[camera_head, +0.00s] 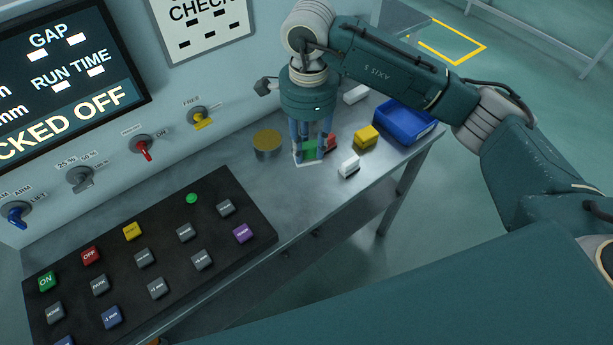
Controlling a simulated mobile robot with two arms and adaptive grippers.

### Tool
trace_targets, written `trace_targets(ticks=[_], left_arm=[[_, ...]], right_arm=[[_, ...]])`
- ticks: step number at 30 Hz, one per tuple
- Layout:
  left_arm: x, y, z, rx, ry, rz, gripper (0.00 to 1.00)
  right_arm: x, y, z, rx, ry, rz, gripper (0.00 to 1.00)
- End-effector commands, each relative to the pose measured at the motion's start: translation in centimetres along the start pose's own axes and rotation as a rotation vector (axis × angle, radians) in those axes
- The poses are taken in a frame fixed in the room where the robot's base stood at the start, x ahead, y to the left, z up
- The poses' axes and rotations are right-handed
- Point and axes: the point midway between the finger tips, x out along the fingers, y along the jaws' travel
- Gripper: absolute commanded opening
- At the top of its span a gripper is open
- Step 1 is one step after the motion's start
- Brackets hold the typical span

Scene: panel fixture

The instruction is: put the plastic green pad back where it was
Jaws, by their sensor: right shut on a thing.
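The green pad (309,148) is at the fingers of my right gripper (310,150), low over the metal shelf near its right end. My right gripper points down and is shut on the green pad, whose lower part shows between the fingers. A white outline (306,160) shows on the shelf right at the fingertips. I cannot tell whether the pad touches the shelf. My left gripper is not in view.
A red block (330,142), a white block (349,166), a yellow block (366,137) and a blue bin (404,122) stand right of the gripper. Another white block (356,94) lies behind. A brass cylinder (267,145) stands left. The black button panel (170,245) fills the front left.

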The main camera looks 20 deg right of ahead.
Motion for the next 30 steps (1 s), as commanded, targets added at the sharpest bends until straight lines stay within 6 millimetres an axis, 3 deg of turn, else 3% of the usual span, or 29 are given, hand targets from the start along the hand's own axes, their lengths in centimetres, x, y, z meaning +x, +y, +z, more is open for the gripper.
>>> trace_targets(ticks=[3,5,10,17,25,30], left_arm=[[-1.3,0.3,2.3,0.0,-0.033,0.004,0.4],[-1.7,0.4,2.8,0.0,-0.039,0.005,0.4],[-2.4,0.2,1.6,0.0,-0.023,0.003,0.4],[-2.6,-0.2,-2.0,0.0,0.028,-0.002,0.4],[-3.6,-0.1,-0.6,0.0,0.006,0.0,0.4],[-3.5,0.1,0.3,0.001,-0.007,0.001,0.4]], right_arm=[[3.1,0.2,-0.1,0.002,0.001,0.007,0.09],[4.7,0.2,0.0,0.001,0.0,0.007,0.09],[8.1,0.1,0.0,0.0,-0.002,0.003,0.09],[10.0,0.0,0.0,0.001,-0.001,0.0,0.09],[13.6,0.1,0.1,0.0,-0.002,0.001,0.09],[14.0,0.0,0.0,-0.001,-0.002,-0.001,0.09]])
